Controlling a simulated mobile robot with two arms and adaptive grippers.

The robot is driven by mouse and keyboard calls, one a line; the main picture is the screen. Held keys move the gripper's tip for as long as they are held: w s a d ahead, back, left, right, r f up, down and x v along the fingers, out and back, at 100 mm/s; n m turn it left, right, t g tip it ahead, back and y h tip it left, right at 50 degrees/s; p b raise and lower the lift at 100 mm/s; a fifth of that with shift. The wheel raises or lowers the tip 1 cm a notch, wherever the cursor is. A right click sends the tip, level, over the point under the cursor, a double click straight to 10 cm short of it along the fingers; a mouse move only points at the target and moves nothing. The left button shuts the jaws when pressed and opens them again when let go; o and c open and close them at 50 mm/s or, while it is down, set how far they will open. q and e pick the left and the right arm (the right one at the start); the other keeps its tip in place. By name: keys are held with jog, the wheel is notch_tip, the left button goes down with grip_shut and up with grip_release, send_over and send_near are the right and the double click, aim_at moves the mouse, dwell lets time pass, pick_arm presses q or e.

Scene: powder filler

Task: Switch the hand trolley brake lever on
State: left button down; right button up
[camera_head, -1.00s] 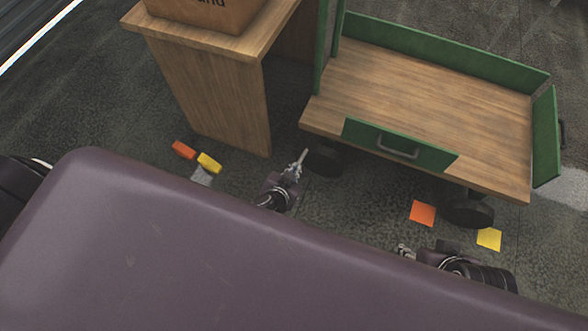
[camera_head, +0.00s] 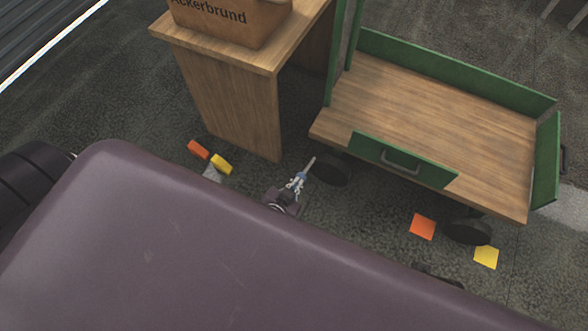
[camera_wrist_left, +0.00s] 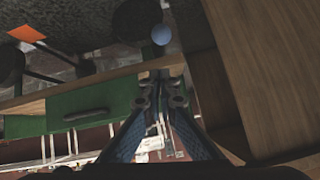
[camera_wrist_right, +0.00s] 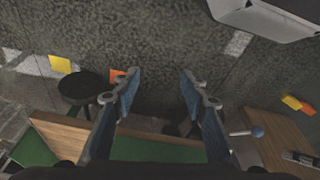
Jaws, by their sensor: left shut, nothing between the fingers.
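The hand trolley has a wooden deck (camera_head: 430,110) and green side panels. Its brake lever shows in the right wrist view as a thin rod with a blue-grey ball knob (camera_wrist_right: 257,131). In the left wrist view the knob (camera_wrist_left: 161,34) appears just beyond my left fingertips, with a small gap in the picture. My left gripper (camera_wrist_left: 162,76) is shut and empty. In the head view my left gripper (camera_head: 299,179) is beside the trolley's near-left wheel, by a pale rod (camera_head: 311,164). My right gripper (camera_wrist_right: 161,76) is open and empty; the head view mostly hides it.
A wooden table (camera_head: 235,105) bearing a cardboard box (camera_head: 225,22) stands left of the trolley. Orange (camera_head: 422,227) and yellow (camera_head: 486,257) squares lie on the floor by the near-right wheel (camera_head: 466,231). Orange and yellow pieces (camera_head: 221,164) lie by the table leg.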

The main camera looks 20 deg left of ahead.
pick_arm(q)
jog(key=shift+v, duration=1.1)
pick_arm(e)
jog(key=shift+s+f, duration=0.1)
jog(key=shift+f, duration=0.6)
pick_arm(q)
jog(key=shift+s+f, duration=0.1)
jog(key=shift+f, duration=0.05)
